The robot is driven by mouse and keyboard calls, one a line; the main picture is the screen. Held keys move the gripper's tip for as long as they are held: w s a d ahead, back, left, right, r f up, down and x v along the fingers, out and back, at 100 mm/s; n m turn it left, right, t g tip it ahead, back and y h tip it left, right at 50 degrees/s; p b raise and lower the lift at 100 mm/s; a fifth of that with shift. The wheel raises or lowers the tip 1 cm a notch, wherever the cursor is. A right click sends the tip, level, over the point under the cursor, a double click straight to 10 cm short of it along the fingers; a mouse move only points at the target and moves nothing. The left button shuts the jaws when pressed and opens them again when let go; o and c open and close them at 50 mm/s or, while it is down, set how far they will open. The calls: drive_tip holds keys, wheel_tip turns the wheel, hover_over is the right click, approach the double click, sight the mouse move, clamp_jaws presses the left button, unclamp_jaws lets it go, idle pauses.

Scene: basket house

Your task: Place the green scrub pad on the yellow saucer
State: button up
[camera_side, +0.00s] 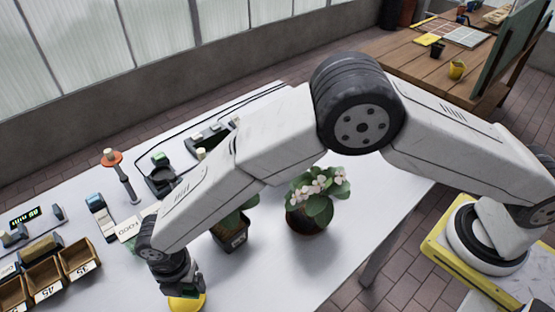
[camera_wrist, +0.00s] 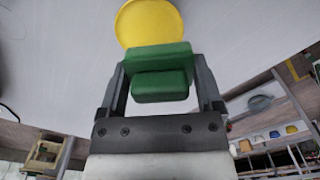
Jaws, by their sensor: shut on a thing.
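In the wrist view my gripper (camera_wrist: 160,85) is shut on the green scrub pad (camera_wrist: 160,88), which sits between its two fingers. The yellow saucer (camera_wrist: 148,22) shows just beyond the pad in that view, partly covered by it. In the side view the yellow saucer (camera_side: 188,303) lies on the white table at the bottom edge of the picture, partly hidden by my gripper (camera_side: 183,290). My gripper is right over the saucer there. The pad cannot be made out clearly in the side view, and I cannot tell whether it touches the saucer.
A white-flowered potted plant (camera_side: 318,195) and another dark pot (camera_side: 230,235) stand right of my gripper on the white table (camera_side: 290,265). Wooden bins (camera_side: 45,277) with number cards stand at left. An orange-topped stand (camera_side: 122,175) and small devices stand behind.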

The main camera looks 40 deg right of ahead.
drive_tip(key=shift+w+a+f, duration=0.25)
drive_tip(key=shift+w+f, duration=0.05)
drive_tip(key=shift+f, duration=0.15)
drive_tip(key=shift+w+a+f, duration=0.15)
drive_tip(key=shift+w+f, duration=0.05)
drive_tip(key=shift+f, duration=1.65)
drive_tip(key=shift+f, duration=0.15)
drive_tip(key=o, duration=1)
wheel_tip(320, 180, up, 12)
drive_tip(key=shift+r, duration=0.2)
